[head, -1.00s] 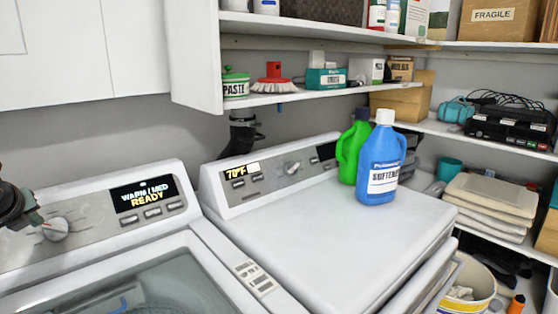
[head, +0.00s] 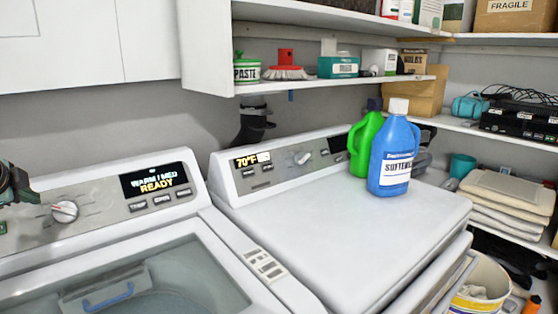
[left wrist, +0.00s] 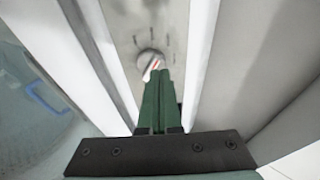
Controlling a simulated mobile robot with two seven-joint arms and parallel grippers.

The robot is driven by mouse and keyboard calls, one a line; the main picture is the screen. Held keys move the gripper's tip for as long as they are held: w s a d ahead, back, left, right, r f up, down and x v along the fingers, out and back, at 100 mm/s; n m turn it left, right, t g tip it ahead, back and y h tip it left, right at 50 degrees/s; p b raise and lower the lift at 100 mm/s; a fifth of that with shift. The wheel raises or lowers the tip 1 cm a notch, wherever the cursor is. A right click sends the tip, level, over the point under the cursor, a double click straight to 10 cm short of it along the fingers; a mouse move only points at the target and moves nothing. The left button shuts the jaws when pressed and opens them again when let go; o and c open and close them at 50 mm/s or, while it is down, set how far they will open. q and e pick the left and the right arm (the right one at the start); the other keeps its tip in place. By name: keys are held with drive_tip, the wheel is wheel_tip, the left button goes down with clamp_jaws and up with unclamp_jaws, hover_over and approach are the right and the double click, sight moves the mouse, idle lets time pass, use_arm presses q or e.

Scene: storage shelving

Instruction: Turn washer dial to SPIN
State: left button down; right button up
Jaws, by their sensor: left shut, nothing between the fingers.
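The washer (head: 110,215) is the left machine, with a silver control panel. Its display (head: 156,181) reads "WARM / MED READY". The round grey dial (head: 65,211) sits left of the display, with a small red mark on it. My left gripper (head: 36,196) enters at the left edge, just left of the dial. In the left wrist view, the green fingers of my left gripper (left wrist: 161,76) are shut and empty. Their tips overlap the lower right of the dial (left wrist: 147,57), and I cannot tell whether they touch it. The dial's labels are too small to read. My right gripper is out of view.
A second machine (head: 340,235) stands to the right, with a blue softener bottle (head: 393,150) and a green bottle (head: 362,145) on top. Shelves (head: 330,84) hang above it. A white bucket (head: 482,285) stands at the lower right. Space above the washer panel is clear.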

sight(65, 212)
use_arm(q)
drive_tip(key=shift+w+a+f+p, duration=0.2)
drive_tip(key=shift+w+a+f, duration=0.7)
drive_tip(key=shift+f, duration=0.25)
drive_tip(key=shift+w+a+f+p, duration=0.15)
drive_tip(key=shift+w+a+f, duration=0.55)
drive_tip(key=shift+w+f, duration=0.35)
